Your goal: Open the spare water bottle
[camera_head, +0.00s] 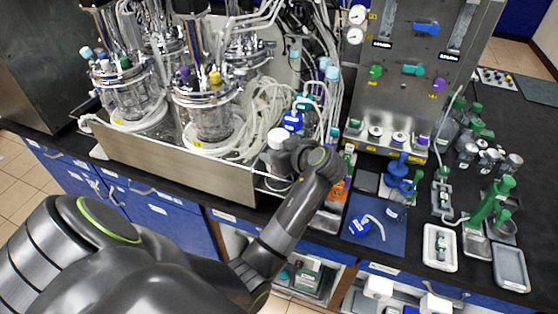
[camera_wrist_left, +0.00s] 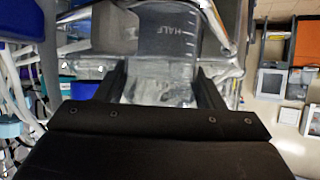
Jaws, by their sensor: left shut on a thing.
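My left gripper (camera_head: 290,160) is at the end of my grey arm, beside the right end of the metal reactor tray. A white cap (camera_head: 278,138) shows just beyond it; the body below is mostly hidden by my wrist. In the left wrist view, my left gripper's two dark fingers (camera_wrist_left: 160,82) are on either side of a clear, greyish vessel (camera_wrist_left: 168,45) marked HALF, and are shut on it. It looks like a bottle, but I cannot tell for sure that it is the spare water bottle. My right gripper is not in view.
Loose tubing (camera_head: 262,120) crowds the gripper. A grey control panel (camera_head: 408,75) stands at right.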

